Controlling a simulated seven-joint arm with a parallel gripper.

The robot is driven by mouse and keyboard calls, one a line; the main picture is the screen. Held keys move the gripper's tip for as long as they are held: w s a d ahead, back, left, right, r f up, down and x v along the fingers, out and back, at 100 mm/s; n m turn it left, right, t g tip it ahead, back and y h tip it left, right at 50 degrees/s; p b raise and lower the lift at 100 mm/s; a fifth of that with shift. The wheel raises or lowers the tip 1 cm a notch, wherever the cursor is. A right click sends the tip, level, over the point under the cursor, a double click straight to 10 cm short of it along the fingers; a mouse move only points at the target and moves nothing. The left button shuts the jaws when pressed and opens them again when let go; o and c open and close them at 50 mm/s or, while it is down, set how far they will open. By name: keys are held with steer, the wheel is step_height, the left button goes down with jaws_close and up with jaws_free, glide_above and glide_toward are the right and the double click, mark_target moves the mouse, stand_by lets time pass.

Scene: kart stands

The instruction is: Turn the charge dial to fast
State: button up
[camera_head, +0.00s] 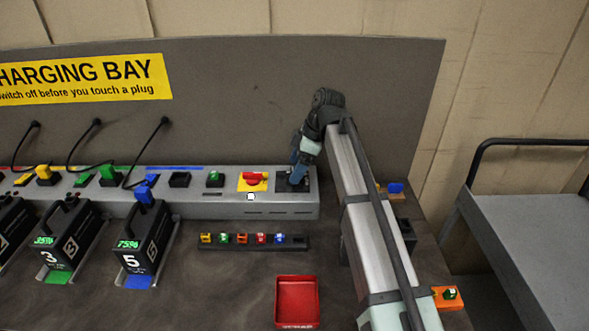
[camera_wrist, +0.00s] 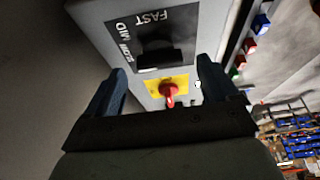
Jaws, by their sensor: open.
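The charge dial (camera_wrist: 158,48) is a black knob on a black plate marked FAST, MID and SLOW. In the wrist view it lies between and just beyond my two fingertips; which mark it points to is too dark to tell. In the head view its black plate (camera_head: 309,183) is at the right end of the grey charging console, and the knob is mostly hidden behind my gripper (camera_head: 298,174). My gripper, also in the wrist view (camera_wrist: 160,67), is open and empty. I cannot tell whether the fingers touch the knob.
A red switch on a yellow plate (camera_head: 254,181) sits just left of the dial. Black charger packs (camera_head: 147,238) with plugs and cables stand further left. A strip of small coloured pieces (camera_head: 250,241) and a red tray (camera_head: 297,300) lie in front. A grey cart (camera_head: 530,230) stands right.

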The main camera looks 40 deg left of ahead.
steer(key=shift+x, duration=0.85)
steer(key=shift+c, duration=0.4)
steer(key=c, duration=1)
